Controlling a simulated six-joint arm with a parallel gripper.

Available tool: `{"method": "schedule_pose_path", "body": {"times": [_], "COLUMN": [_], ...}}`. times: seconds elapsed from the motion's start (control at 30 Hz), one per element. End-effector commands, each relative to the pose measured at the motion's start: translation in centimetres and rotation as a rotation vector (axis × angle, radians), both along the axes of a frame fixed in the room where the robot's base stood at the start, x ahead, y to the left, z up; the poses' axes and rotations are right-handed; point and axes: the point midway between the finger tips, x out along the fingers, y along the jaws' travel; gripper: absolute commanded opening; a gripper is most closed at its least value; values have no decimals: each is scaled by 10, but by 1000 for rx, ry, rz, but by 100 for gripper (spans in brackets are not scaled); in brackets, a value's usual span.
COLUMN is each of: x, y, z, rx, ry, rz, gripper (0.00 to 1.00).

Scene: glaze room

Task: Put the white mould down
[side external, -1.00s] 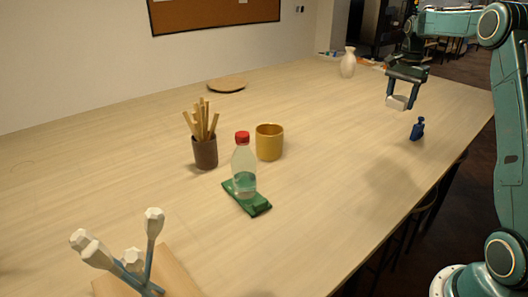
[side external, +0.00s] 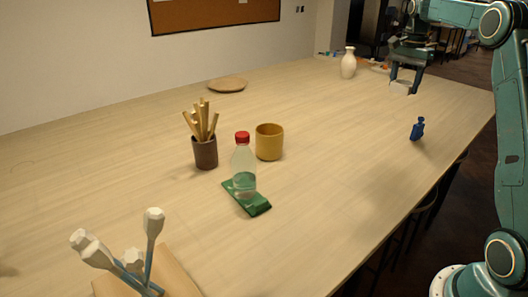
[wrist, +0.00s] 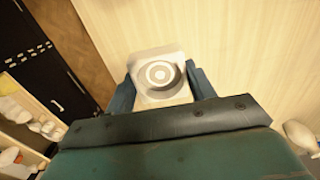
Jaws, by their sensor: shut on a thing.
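The white mould (wrist: 150,58) is a pale block with a round ringed hollow in its face. In the wrist view it sits between the two blue-green fingers of my gripper (wrist: 161,86), which are shut on its sides. In the side view the mould (side external: 400,88) shows small between the fingertips of my gripper (side external: 404,84), low over the far right part of the wooden table (side external: 320,195). I cannot tell whether its underside touches the tabletop.
A white vase (side external: 348,65) stands left of my gripper. A blue bottle (side external: 417,130) stands nearer. A clear bottle (side external: 243,160) on a green packet, a yellow cup (side external: 269,143) and a brown stick holder (side external: 205,153) are mid-table. The wood around the mould is clear.

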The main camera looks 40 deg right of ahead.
Motion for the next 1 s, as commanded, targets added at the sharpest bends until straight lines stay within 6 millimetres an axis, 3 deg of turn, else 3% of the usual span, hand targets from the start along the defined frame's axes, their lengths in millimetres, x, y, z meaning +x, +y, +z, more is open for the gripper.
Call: {"method": "schedule_pose_path", "body": {"times": [0.17, 0.37, 0.8, 1.0], "x": [3, 20, 84, 97], "y": [3, 23, 123, 154], "z": [0, 0, 2, 3], "rx": [0, 0, 0, 0], "ry": [0, 0, 0, -1], "rz": [1, 6, 10, 8], "gripper": [30, 30, 30, 30]}}
